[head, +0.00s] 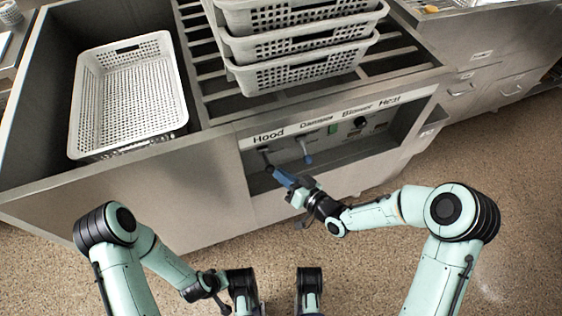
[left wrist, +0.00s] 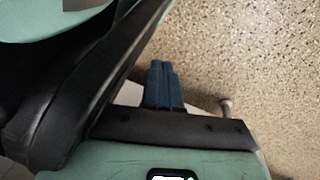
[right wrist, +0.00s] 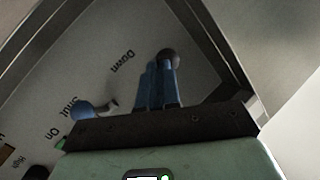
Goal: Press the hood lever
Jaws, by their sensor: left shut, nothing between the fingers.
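The hood lever (head: 265,157) is under the "Hood" label on the front control panel. Its dark round knob (right wrist: 169,57) shows at the tips of my right gripper in the right wrist view. My right gripper (head: 275,172) has its blue fingers (right wrist: 160,66) together, with the tips at the knob; I cannot tell whether they touch it. The fingers partly hide the lever. My left gripper (left wrist: 161,66) is shut and empty above the speckled floor, low in the head view and away from the panel.
A blue-knobbed damper lever (head: 308,159) is just right of the hood lever. A green switch (head: 332,129) and a black dial (head: 360,122) are further right. A white perforated basket (head: 84,105) sits at left, and stacked baskets (head: 300,76) stand on the rack above the panel.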

